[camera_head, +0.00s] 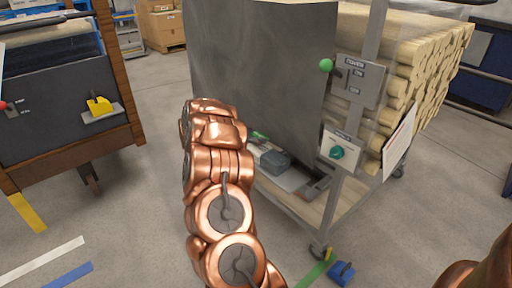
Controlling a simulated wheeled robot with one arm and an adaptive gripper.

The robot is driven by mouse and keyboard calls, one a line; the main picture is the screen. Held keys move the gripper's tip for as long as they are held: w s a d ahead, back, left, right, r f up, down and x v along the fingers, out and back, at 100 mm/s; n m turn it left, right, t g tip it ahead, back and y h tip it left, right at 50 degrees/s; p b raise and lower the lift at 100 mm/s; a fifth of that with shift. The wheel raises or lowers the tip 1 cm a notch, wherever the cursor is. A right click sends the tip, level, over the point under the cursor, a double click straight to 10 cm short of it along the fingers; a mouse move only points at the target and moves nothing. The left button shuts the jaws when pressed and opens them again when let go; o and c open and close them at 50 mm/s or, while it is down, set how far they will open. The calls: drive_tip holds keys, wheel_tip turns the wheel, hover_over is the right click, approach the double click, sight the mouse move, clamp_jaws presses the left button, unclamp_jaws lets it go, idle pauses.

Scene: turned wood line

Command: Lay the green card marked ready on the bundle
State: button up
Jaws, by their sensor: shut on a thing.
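The bundle (446,58) is a stack of pale round wooden rods on a wheeled cart at the right. Its cut ends face right and a dark grey panel (262,65) stands in front of its left part. My copper arm rises from the bottom centre to the left of the panel. My gripper is not seen; the arm's far end hides that area. A small bit of green (258,135) shows just right of the arm, but I cannot tell whether it is the green card. No marking on it can be read.
The cart's post carries a lever box (359,80) with a green knob and a lower box (341,151) with a teal knob. A grey object (273,160) is low on the cart. A dark bench (65,105) stands left. Open floor lies between.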

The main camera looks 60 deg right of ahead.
sight(256, 148)
drive_tip(key=shift+s+d, duration=0.1)
drive_tip(key=shift+s, duration=0.05)
drive_tip(key=shift+f+b, duration=1.05)
drive_tip(key=shift+f, duration=0.8)
drive_tip(key=shift+r, duration=0.1)
drive_tip(key=o, duration=0.8)
drive_tip(key=shift+p+v, duration=2.2)
drive_tip(key=shift+v, duration=3.8)
